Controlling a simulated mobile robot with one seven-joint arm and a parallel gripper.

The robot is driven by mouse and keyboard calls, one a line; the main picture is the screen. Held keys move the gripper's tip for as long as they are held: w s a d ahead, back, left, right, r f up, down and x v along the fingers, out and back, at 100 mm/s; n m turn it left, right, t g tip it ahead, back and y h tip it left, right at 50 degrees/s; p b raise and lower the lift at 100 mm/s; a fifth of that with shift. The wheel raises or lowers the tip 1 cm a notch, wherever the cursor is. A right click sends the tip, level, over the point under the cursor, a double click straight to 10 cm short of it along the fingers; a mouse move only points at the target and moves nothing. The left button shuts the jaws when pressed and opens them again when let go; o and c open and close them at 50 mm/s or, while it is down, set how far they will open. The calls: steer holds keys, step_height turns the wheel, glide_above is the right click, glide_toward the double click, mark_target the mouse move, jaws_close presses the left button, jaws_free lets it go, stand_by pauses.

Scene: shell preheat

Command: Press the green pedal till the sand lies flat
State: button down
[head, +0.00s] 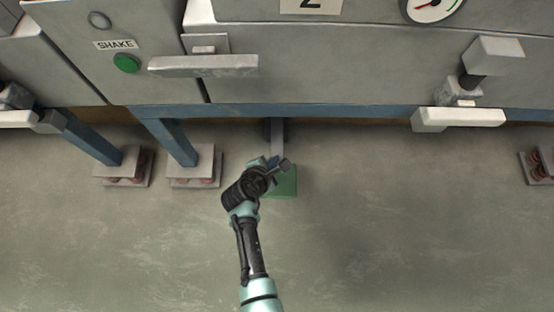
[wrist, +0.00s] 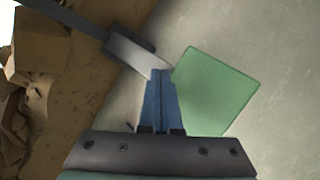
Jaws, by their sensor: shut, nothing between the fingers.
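The green pedal (head: 284,183) is a flat plate low over the floor, at the end of a grey bar (head: 277,135) that comes down from the machine. In the wrist view the pedal (wrist: 215,90) lies to the right of the fingertips. My gripper (head: 284,164) is at the pedal's far left side in the head view. In the wrist view my blue fingers (wrist: 161,75) are together with nothing between them, their tips by the pedal's left corner. I cannot tell whether they touch it. No sand is in view.
A grey machine stands behind, with a green SHAKE button (head: 126,63), a gauge (head: 433,8) and a handle bar (head: 203,65). Its blue legs rest on sprung feet (head: 194,168) left of the pedal. Brown rubble (wrist: 30,85) shows in the wrist view. The floor in front is clear.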

steer(key=shift+w+r, duration=0.1)
step_height(320, 180, up, 5)
steer(key=p, duration=0.5)
steer(key=shift+w, duration=0.15)
stand_by(2.2)
steer(key=r, duration=0.1)
steer(key=r+p, duration=0.1)
steer(key=r, duration=0.2)
steer(key=shift+w, duration=0.25)
steer(key=shift+f, duration=0.15)
